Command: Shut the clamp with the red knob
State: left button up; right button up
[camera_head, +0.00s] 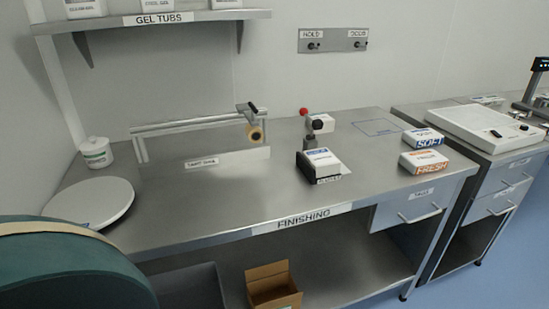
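A small red knob (303,112) stands up at the back middle of the steel bench. It sits at the top of a small dark device (310,143), which looks like the clamp. A white block with a dark round face (320,124) is beside the knob. The clamp's jaw is too small to make out, so I cannot tell if it is open or shut. A dark-sided box with a white top (322,163) lies just in front and hides part of its base. Neither of my grippers is in view.
The bench (225,200) is clear at its front middle. A metal rail (190,123) with a tan roll (256,133) stands to the left. SOFT (423,138) and FRESH (424,162) boxes lie right. A large green rounded object (70,270) fills the lower left.

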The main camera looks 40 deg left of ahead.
aim_at(317, 125)
jog(key=u, duration=0.85)
jog(key=i+l+u, duration=0.15)
jog(key=l, duration=0.8)
jog(key=i+l+u, duration=0.1)
jog(key=l, duration=0.9)
jog(key=l+u, duration=0.15)
jog(key=l, duration=0.85)
jog(key=i, duration=0.05)
